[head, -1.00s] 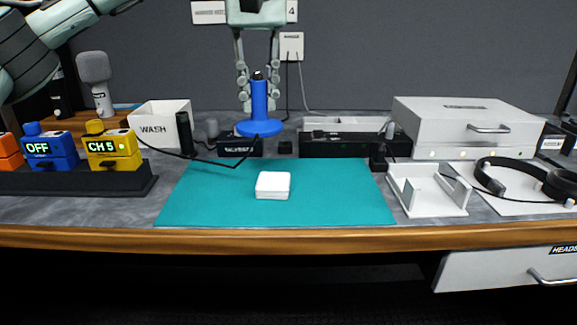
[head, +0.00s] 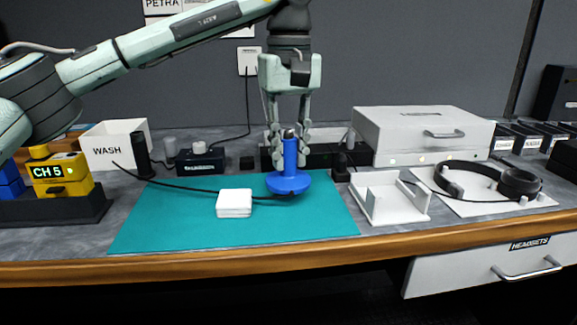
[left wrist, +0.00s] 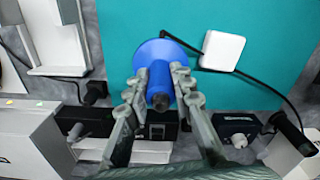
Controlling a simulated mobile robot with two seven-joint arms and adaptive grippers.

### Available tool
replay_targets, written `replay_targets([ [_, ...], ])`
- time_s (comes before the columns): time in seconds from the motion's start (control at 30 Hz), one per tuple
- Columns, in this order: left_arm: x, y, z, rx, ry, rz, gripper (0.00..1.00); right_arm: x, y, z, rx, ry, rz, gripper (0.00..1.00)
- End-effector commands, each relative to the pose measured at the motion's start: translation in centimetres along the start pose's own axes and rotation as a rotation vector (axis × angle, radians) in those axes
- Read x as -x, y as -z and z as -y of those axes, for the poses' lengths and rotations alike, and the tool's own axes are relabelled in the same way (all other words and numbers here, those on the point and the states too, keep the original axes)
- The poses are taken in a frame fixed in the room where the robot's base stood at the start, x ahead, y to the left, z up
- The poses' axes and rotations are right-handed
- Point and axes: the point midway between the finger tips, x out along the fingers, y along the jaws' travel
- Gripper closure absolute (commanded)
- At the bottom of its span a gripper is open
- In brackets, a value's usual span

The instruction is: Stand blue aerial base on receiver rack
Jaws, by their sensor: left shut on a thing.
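The blue aerial base (head: 288,182) has a round foot and an upright post with a dark tip. My left gripper (head: 290,138) points down from above and is shut on its post. In the left wrist view the blue post (left wrist: 160,80) is between the two fingers (left wrist: 160,88). The foot is in front of the mat's back right part; whether it touches cannot be told. My right gripper is not in view.
A teal mat (head: 180,225) holds a small white box (head: 234,201). A black cable (head: 180,187) runs across the mat towards the blue foot. A long black unit (head: 330,157) stands behind.

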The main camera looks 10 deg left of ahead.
Motion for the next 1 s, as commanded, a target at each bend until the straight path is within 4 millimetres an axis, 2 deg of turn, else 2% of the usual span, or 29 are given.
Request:
replay_targets([
  [0.2, -2.9, 0.0, 0.1, 0.000, 0.000, 0.000, 1.00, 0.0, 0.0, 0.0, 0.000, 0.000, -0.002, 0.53],
  [0.53, -3.3, 0.0, 0.1, 0.000, -0.001, 0.000, 1.00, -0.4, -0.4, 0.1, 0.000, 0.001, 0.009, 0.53],
  [0.57, -3.4, 0.0, 0.1, 0.000, 0.000, 0.000, 0.76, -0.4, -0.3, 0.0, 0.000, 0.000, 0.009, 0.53],
  [0.7, -3.3, 0.0, 0.1, 0.000, 0.000, 0.000, 0.59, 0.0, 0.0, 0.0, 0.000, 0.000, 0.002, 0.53],
  [1.0, -3.2, 0.0, 0.1, 0.000, -0.001, 0.000, 0.57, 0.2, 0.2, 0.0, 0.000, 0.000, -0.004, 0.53],
])
